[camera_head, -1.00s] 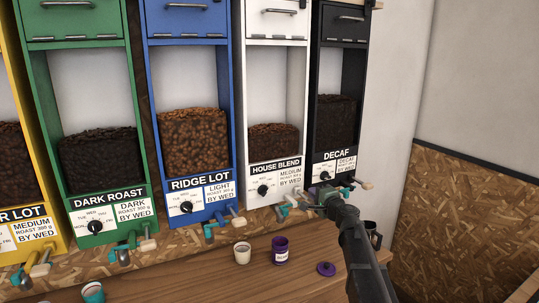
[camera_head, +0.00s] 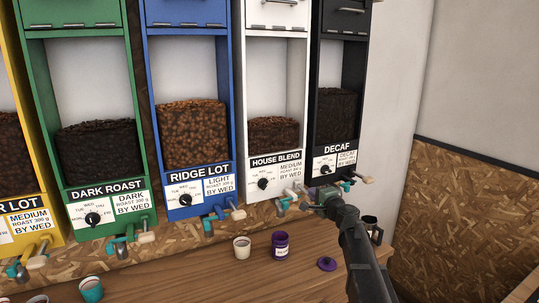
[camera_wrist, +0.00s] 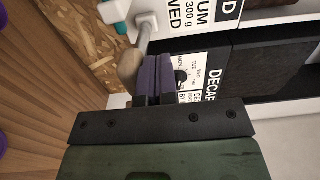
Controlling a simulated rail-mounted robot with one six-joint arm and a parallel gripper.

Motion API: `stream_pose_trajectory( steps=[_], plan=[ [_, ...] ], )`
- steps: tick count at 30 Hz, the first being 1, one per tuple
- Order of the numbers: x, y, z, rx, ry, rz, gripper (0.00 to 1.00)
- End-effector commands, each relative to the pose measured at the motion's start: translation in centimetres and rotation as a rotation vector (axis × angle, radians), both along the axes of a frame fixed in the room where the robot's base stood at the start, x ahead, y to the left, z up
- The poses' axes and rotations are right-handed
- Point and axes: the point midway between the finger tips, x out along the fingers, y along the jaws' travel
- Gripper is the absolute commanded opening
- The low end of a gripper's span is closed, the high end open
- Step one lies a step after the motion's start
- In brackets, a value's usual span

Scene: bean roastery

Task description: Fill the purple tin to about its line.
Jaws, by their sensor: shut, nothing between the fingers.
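The purple tin (camera_head: 280,246) stands upright and open on the wooden counter, below the House Blend dispenser (camera_head: 276,176). It has a pale label; its fill level and line are too small to tell. Its purple lid (camera_head: 327,264) lies on the counter to its right. My gripper (camera_head: 312,194) is shut and empty, at valve height between the House Blend and Decaf (camera_head: 338,162) dispensers. In the wrist view my gripper's fingers (camera_wrist: 146,74) are pressed together, close to a wooden valve handle (camera_wrist: 131,68); I cannot tell if they touch it.
A white tin (camera_head: 242,250) stands left of the purple tin, and a teal tin (camera_head: 91,290) is at the lower left. A dark mug (camera_head: 371,231) is right of my arm. Ridge Lot (camera_head: 193,185) and Dark Roast (camera_head: 106,203) dispensers line the wall.

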Motion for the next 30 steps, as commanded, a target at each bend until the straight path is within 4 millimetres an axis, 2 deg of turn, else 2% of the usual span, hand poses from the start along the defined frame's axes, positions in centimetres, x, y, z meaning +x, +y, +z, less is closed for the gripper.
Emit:
stream_pose_trajectory(
  steps=[30],
  plan=[
    [0.0,0.0,-3.2,0.000,0.000,0.000,0.00]
  ],
)
